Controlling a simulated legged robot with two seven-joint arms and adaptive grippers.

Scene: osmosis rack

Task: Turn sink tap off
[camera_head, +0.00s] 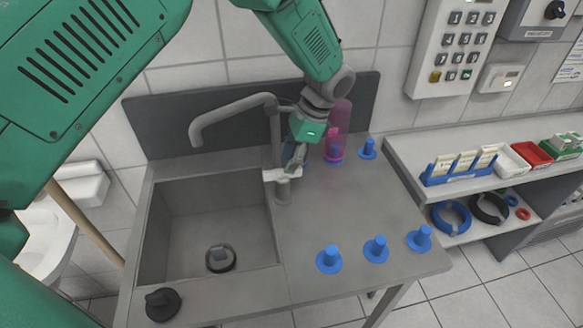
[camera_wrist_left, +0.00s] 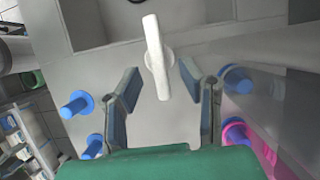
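The sink tap (camera_head: 273,130) stands at the back of the sink unit, its grey spout bent to the left over the basin (camera_head: 210,225). The tap's pale lever handle (camera_head: 280,175) sticks out low on the tap body. My left gripper (camera_head: 293,168) comes down from above right, right by the handle. In the left wrist view, the white handle (camera_wrist_left: 155,50) lies lengthwise, its near end between the spread fingertips of my left gripper (camera_wrist_left: 160,78). Gaps show on both sides, so the gripper is open. No water is visible. My right gripper is not in view.
Several blue pegs (camera_head: 376,249) stand on the worktop right of the basin. A pink transparent bottle (camera_head: 338,130) stands behind my left gripper. A black knob (camera_head: 162,304) sits at the front left corner. A shelf (camera_head: 480,178) with small boxes is at the right.

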